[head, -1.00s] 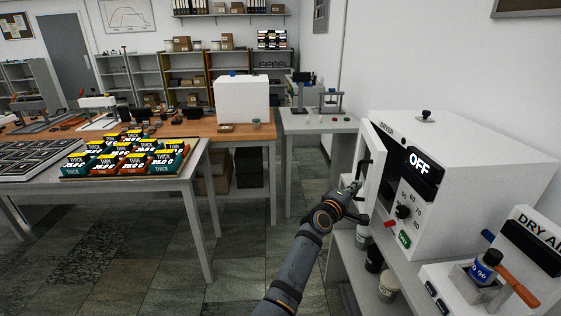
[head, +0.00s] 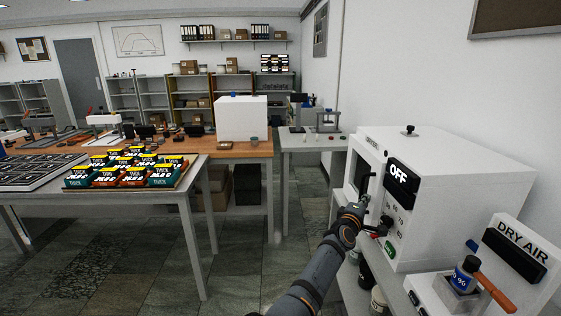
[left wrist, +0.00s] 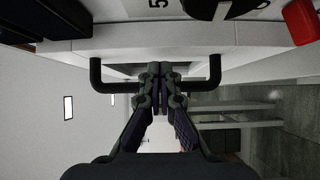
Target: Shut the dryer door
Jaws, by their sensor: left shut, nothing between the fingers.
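The white dryer (head: 455,185) stands at the right of the head view, with a dark panel reading OFF (head: 399,175). Its door (head: 352,175) is on the left part of its front and sits close to the body. I cannot tell whether it is fully shut. The dark bar handle (left wrist: 96,76) spans the middle of the left wrist view. My left gripper (head: 360,207) is shut and empty at the door handle. In the wrist view its fingertips (left wrist: 162,72) are between the handle's two posts, overlapping the bar; contact is unclear. My right gripper is out of view.
A DRY AIR unit (head: 515,250) with a blue-labelled jar (head: 466,274) stands in front of the dryer. A table with several labelled blocks (head: 130,168) is at the left. Floor (head: 240,270) between is clear.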

